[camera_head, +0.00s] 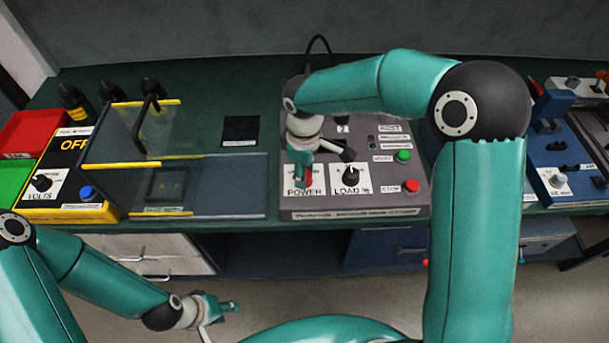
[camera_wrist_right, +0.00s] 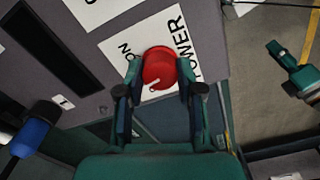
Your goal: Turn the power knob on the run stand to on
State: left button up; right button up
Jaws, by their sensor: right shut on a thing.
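The run stand (camera_head: 350,212) is a grey box on the green bench. Its red power knob (camera_head: 309,178) sits on a white POWER label at the front left, mostly covered by my right gripper (camera_head: 299,168) in the head view. In the right wrist view the red knob (camera_wrist_right: 160,62) is between the two fingers of my right gripper (camera_wrist_right: 158,76), which is shut on it. A short white mark on the knob points towards the gripper's palm; the word ON stands to its left. My left gripper (camera_head: 222,306) hangs low over the floor, away from the stand; its opening is unclear.
A black LOAD knob (camera_head: 351,174) is just right of the power knob. Green (camera_head: 403,156) and red (camera_head: 411,186) buttons are further right. A clear guard with yellow edges (camera_head: 160,167) stands to the left, beside a yellow VOLTS box (camera_head: 72,214). A blue device (camera_head: 560,170) is at right.

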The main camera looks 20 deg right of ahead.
jog(key=m+b, duration=0.3)
jog(key=m, duration=0.3)
jog(key=shift+w+m, duration=0.1)
jog(key=shift+m, duration=0.2)
jog(key=m+b, duration=0.1)
jog(key=m, duration=0.3)
jog(key=shift+r+m, duration=0.1)
jog(key=shift+m, duration=0.2)
jog(key=o, duration=1.2)
jog(key=shift+c, duration=0.2)
jog(key=shift+b, duration=0.3)
notch_tip(320, 180, up, 12)
